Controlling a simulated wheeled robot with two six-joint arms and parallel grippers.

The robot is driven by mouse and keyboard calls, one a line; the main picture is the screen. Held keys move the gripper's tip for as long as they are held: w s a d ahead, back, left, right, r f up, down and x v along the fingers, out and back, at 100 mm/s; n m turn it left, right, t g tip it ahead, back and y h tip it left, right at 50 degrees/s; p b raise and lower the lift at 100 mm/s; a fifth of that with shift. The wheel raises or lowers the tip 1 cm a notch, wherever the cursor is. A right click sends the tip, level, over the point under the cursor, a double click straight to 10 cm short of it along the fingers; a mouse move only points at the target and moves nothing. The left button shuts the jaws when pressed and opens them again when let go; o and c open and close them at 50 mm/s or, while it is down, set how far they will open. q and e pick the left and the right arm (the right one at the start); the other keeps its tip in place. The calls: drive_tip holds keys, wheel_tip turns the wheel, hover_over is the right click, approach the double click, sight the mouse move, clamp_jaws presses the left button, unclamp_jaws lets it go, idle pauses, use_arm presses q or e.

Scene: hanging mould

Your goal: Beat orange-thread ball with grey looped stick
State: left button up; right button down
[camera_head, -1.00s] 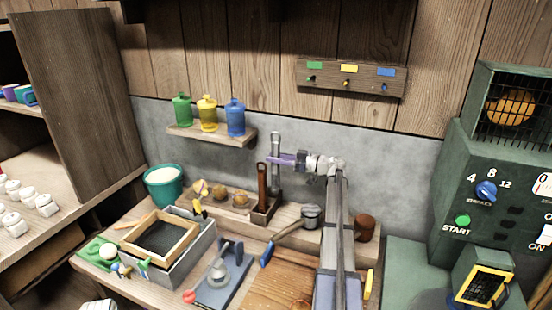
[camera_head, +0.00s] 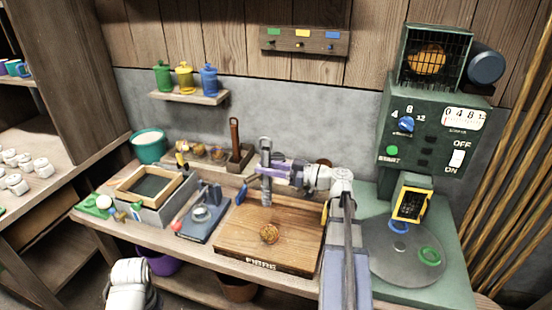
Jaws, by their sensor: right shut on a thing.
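The ball (camera_head: 269,233) with orange thread sits on the front half of a wooden board (camera_head: 235,240) lettered FIBRE. The grey looped stick (camera_head: 266,154) is upright, its loop at the top. My right gripper (camera_head: 268,171) comes in from the right and is shut on the stick at mid-length. The stick shows over the back of the board, behind the ball and apart from it. I cannot tell whether its lower end touches the board. Of my left arm only a white part shows at the lower left; its gripper is out of view.
A wooden rack (camera_head: 241,160) with a brown-handled tool stands behind the board. A framed tray (camera_head: 150,187) and a blue stand (camera_head: 203,222) are to the left. A green machine (camera_head: 424,130) with a round grey plate (camera_head: 405,262) stands to the right.

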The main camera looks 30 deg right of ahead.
use_arm(q)
drive_tip(key=shift+s+d, duration=0.1)
drive_tip(key=shift+s, duration=0.35)
use_arm(e)
drive_tip(key=shift+s+a, duration=0.2)
drive_tip(key=shift+s, duration=0.3)
drive_tip(key=shift+s+a, duration=0.15)
drive_tip(key=shift+s, duration=0.35)
use_arm(q)
drive_tip(key=shift+f, duration=0.1)
use_arm(e)
drive_tip(key=shift+f, duration=0.15)
use_arm(q)
wheel_tip(320, 180, down, 5)
drive_tip(key=b, duration=0.5)
use_arm(e)
wheel_tip(320, 180, down, 5)
drive_tip(key=shift+r, duration=0.1)
